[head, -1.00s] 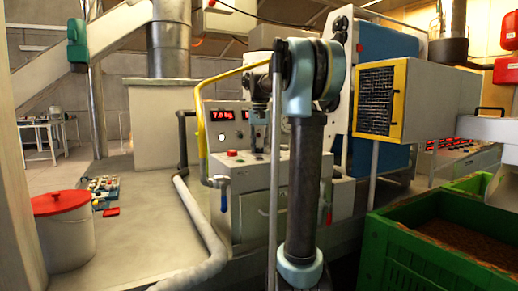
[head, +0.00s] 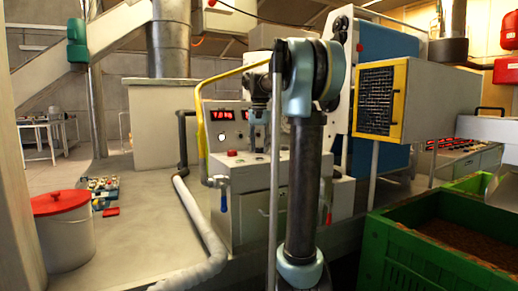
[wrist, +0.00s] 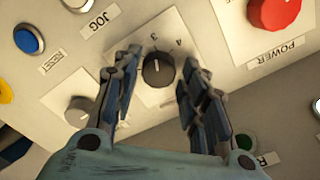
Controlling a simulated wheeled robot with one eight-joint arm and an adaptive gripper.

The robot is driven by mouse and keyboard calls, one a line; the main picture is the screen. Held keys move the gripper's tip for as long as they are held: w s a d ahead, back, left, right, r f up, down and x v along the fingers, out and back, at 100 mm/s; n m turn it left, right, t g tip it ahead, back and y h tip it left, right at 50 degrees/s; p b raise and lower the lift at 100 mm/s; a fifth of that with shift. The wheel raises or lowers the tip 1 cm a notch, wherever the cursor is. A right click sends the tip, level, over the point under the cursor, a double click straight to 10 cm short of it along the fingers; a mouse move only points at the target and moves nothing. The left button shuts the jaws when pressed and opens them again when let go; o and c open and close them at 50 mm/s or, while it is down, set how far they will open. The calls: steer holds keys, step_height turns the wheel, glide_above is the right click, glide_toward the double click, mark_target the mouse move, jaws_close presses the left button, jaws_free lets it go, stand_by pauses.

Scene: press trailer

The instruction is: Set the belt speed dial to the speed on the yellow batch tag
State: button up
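The dial (wrist: 158,70) is a round black knob on a pale plate, seen from above in the wrist view. My gripper (wrist: 160,66) is open, with one finger on each side of the knob. Gaps show between both fingers and the knob. In the head view the gripper (head: 256,132) is over the control panel, partly hidden by my arm. I cannot make out a yellow batch tag in either view.
A second, grey knob (wrist: 79,111) is left of the gripper. A blue button (wrist: 28,40), a JOG label (wrist: 99,21) and a red POWER knob (wrist: 274,12) are nearby. A green crate (head: 440,255) stands at the right in the head view.

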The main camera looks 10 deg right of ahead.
stand_by(0.3)
step_height(320, 180, up, 12)
stand_by(0.6)
steer(key=shift+f, duration=0.1)
